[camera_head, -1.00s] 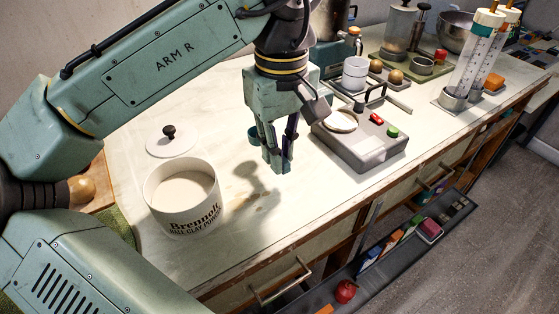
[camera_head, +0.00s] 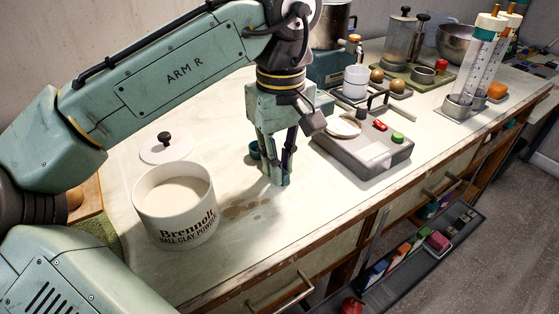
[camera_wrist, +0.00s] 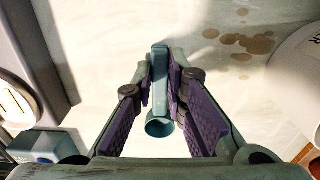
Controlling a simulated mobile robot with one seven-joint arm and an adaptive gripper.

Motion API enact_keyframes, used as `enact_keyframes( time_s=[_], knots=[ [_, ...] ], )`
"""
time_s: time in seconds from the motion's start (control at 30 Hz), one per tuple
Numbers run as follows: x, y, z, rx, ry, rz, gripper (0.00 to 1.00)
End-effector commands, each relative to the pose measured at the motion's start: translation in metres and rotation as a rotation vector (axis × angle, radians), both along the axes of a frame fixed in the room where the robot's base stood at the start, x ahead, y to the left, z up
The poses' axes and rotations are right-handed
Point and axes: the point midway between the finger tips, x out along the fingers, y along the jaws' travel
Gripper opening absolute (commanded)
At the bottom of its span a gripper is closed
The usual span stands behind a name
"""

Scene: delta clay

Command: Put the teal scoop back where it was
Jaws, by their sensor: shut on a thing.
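The teal scoop (camera_wrist: 159,92) is held between the purple-padded fingers of my gripper (camera_wrist: 163,62) in the wrist view, its round cup facing the camera. In the head view the scoop's cup (camera_head: 254,150) shows at the left of my gripper (camera_head: 277,181). The fingertips are at or just above the pale worktop; I cannot tell whether the scoop touches it. The white tub of ball clay powder (camera_head: 178,226), open and nearly full, stands to the left of the gripper. Its lid (camera_head: 152,152) lies behind it.
A grey scale (camera_head: 366,160) with a round pan stands close to the right of my gripper. Brown stains (camera_head: 245,209) mark the worktop between tub and gripper. Tall cylinders (camera_head: 484,65) stand far right.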

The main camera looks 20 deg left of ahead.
Motion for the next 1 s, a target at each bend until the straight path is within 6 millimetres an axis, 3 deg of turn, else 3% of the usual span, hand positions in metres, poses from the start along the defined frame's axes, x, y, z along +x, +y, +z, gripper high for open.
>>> enact_keyframes(
  time_s=[0.33, 0.67, 1.0],
  knots=[
    [0.0, 0.0, -0.001, 0.001, 0.001, 0.0, 0.33],
    [0.0, 0.0, 0.001, 0.001, 0.0, 0.0, 0.33],
    [0.0, -0.001, 0.037, -0.001, 0.0, -0.001, 0.33]
  ],
)
